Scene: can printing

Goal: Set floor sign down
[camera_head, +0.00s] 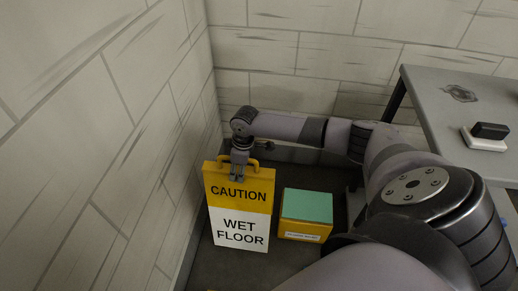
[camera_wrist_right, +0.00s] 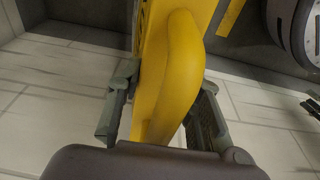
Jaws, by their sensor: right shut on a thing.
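The yellow and white floor sign (camera_head: 239,208), marked CAUTION WET FLOOR, is upright in the corner beside the left wall. My right gripper (camera_head: 239,176) is at its top edge, shut on the sign's handle. In the right wrist view the yellow handle (camera_wrist_right: 172,85) lies between the two fingers of my right gripper (camera_wrist_right: 160,110). I cannot tell whether the sign's lower edge touches the floor. My left gripper is not in view.
A yellow box with a green top (camera_head: 306,208) stands on the floor just right of the sign. A grey table (camera_head: 455,92) at the right holds a black and white block (camera_head: 486,136). Block walls close off the left and back. Dark floor (camera_head: 226,267) shows in front of the sign.

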